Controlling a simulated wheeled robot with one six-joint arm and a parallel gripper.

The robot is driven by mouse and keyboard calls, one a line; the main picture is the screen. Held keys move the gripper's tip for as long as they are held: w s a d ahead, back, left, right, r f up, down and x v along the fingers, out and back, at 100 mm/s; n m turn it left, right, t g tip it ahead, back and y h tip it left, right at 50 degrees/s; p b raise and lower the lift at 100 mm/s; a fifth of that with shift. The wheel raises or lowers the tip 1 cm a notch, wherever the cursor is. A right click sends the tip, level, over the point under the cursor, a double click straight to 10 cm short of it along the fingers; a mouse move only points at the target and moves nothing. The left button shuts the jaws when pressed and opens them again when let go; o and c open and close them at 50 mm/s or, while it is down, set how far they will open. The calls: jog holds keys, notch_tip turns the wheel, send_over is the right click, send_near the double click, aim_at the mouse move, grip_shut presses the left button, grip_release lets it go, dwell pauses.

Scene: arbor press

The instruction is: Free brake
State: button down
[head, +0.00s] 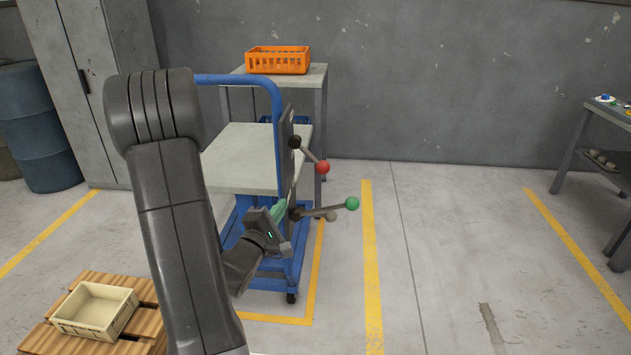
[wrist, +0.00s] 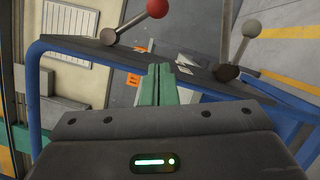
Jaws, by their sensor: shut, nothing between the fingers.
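A blue cart (head: 279,110) carries an upright dark panel (head: 287,155) with levers. The upper lever has a red knob (head: 322,167) and slants down to the right. Low on the panel, one lever ends in a green knob (head: 352,203) and a shorter one in a grey knob (head: 331,216). My gripper (head: 279,211) has green fingers, shut and empty, left of the lower lever hub. In the wrist view, my fingertips (wrist: 160,70) point at the panel (wrist: 95,58) between the red-knobbed lever (wrist: 157,8) and the grey-knobbed lever (wrist: 251,28). The green knob is not visible there.
An orange crate (head: 278,60) sits on a table behind the cart. A cream bin (head: 95,309) stands on a wooden pallet (head: 147,290) at lower left. Blue barrels (head: 40,125) and a grey cabinet are at left. The floor right of the cart is open up to another table (head: 608,125).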

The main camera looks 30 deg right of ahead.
aim_at(323, 167)
jog(key=s+b+x, duration=0.1)
jog(key=x, duration=0.5)
jog(key=d+r+b+x, duration=0.1)
jog(key=b+x, duration=0.1)
jog(key=x, duration=0.5)
jog(key=shift+s+d, duration=0.25)
jog(key=shift+s, duration=0.2)
